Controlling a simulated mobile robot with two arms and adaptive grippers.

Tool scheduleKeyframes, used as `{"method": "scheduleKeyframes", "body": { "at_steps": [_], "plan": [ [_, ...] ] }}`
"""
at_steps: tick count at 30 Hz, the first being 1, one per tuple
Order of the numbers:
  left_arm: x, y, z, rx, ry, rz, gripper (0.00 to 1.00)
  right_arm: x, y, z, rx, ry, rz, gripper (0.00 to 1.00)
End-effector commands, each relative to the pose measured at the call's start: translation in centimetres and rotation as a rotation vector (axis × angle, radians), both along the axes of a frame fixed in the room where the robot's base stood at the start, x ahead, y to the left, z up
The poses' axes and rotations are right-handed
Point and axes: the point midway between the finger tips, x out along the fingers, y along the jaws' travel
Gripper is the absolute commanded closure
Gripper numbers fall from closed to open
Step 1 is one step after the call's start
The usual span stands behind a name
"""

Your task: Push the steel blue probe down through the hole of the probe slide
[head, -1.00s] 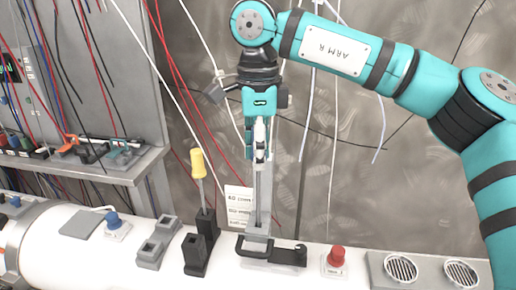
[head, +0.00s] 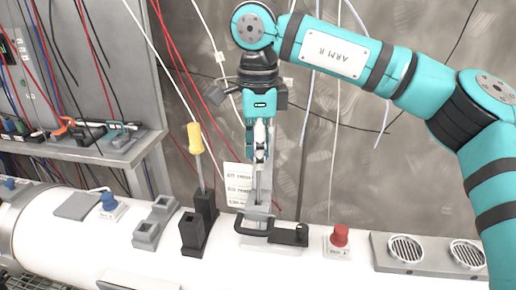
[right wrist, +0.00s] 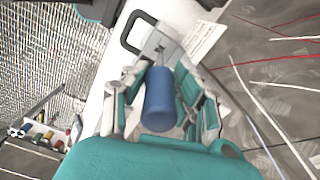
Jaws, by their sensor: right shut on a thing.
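The probe slide (head: 285,235) is a grey piece with a dark handle loop and a grey upright, on top of the white pipe. It shows beyond the fingers in the right wrist view (right wrist: 158,45). My right gripper (head: 259,158) points down above the slide, in front of its upright. It is shut on the steel blue probe (right wrist: 160,100), whose thick blue handle sits between the fingers in the right wrist view. In the head view a thin shaft runs down below the fingers towards the slide. The hole and the probe's tip cannot be made out. My left gripper is not in view.
A yellow-handled tool (head: 195,138) stands in a black holder left of the slide. A red button (head: 340,235) and round vents (head: 406,250) lie to the right. Grey blocks (head: 154,222) and a blue knob (head: 108,202) are further left. Cables hang behind.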

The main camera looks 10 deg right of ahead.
Motion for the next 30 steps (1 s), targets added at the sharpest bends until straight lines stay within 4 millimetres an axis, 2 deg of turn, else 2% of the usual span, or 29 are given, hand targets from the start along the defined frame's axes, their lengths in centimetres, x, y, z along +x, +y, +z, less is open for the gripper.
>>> {"method": "scheduleKeyframes", "body": {
  "at_steps": [12,30],
  "plan": [
    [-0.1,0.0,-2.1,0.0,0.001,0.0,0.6,0.0,0.0,-2.8,0.0,0.001,0.001,1.0],
    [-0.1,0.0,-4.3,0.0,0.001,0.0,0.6,0.0,0.0,-6.0,0.0,0.001,0.0,1.0]
  ]
}}
